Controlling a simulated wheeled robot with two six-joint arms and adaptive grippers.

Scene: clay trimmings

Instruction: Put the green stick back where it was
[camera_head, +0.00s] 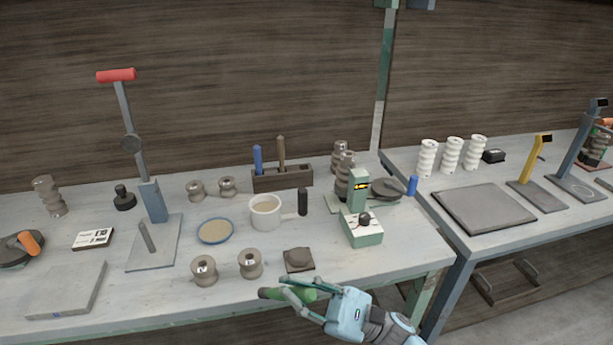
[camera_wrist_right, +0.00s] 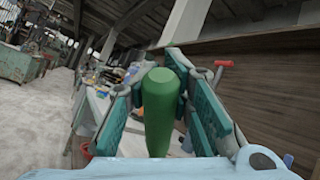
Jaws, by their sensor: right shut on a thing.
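The green stick (camera_head: 303,295) is held in my right gripper (camera_head: 283,287), low in front of the table's front edge in the head view. In the right wrist view the green stick (camera_wrist_right: 160,110) stands between the two teal finger pads, its rounded end towards the far side. My right gripper is shut on it. A wooden rack (camera_head: 292,180) stands at the back of the table, with a blue-handled tool (camera_head: 258,159) and a brown-handled tool (camera_head: 281,152) upright in it. My left gripper is not in view.
A white pot (camera_head: 264,213), a blue-rimmed dish (camera_head: 215,231), clay spools (camera_head: 250,264) and a dark square block (camera_head: 299,259) lie before the rack. A green device (camera_head: 362,229) stands right of it. A tall red-handled press (camera_head: 152,198) stands left.

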